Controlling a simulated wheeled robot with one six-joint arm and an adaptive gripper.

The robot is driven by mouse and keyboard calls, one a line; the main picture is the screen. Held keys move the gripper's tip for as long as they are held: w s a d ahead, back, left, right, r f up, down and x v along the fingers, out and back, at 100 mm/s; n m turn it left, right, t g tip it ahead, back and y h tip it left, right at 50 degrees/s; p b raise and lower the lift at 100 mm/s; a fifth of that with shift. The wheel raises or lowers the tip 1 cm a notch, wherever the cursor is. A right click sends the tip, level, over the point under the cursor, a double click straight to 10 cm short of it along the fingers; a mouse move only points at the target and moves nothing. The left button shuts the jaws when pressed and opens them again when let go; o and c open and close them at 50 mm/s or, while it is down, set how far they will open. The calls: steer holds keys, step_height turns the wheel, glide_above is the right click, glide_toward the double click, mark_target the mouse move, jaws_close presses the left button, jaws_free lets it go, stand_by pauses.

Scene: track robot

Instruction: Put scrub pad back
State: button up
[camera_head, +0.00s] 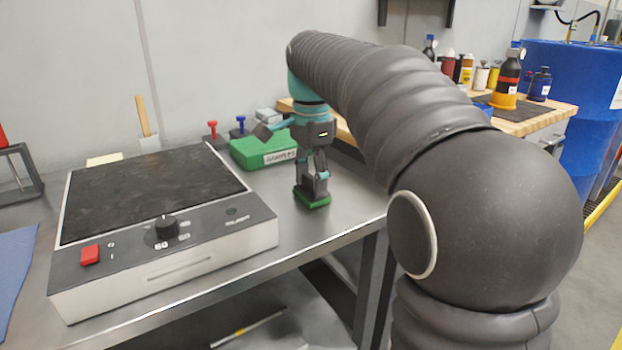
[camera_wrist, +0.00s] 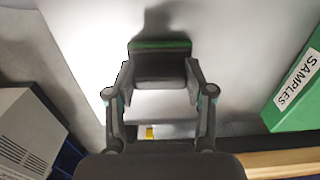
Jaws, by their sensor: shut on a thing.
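My gripper (camera_head: 313,184) points down over the metal bench, to the right of the hot plate. It is shut on the scrub pad (camera_head: 311,200), a small block with a green lower layer, which is at or just above the bench top; I cannot tell whether it touches. In the wrist view the scrub pad (camera_wrist: 160,45) shows as a green strip with a dark grey part between the fingers of my gripper (camera_wrist: 160,75). The place where the pad belongs is not clearly marked in view.
A hot plate (camera_head: 160,236) with a dark top and red switch fills the bench's left. A green SAMPLES box (camera_head: 255,153) stands behind my gripper, with red and blue knobbed items nearby. The bench's front edge (camera_head: 330,240) is close. A wooden table with bottles is at back right.

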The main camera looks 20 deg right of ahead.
mark_target(311, 177)
steer(key=shift+f, duration=0.15)
steer(key=o, duration=1)
step_height(311, 177, up, 12)
steer(key=p, duration=0.3)
steer(key=s+f+n+t, duration=0.2)
steer(key=s+f+n, duration=0.2)
steer(key=s+f, duration=0.3)
steer(key=s+f+n+t, duration=0.1)
steer(key=s+f+n, duration=0.4)
steer(key=s+f, duration=0.2)
steer(key=s+f+n+t, duration=0.2)
steer(key=s+f+n, duration=0.3)
steer(key=s+f, duration=0.2)
steer(key=shift+s+f+t, duration=0.15)
steer(key=shift+s+f, duration=0.05)
steer(key=shift+s, duration=0.3)
steer(key=shift+s+f+t, duration=0.15)
steer(key=shift+s+f, duration=0.05)
steer(key=shift+s, duration=0.3)
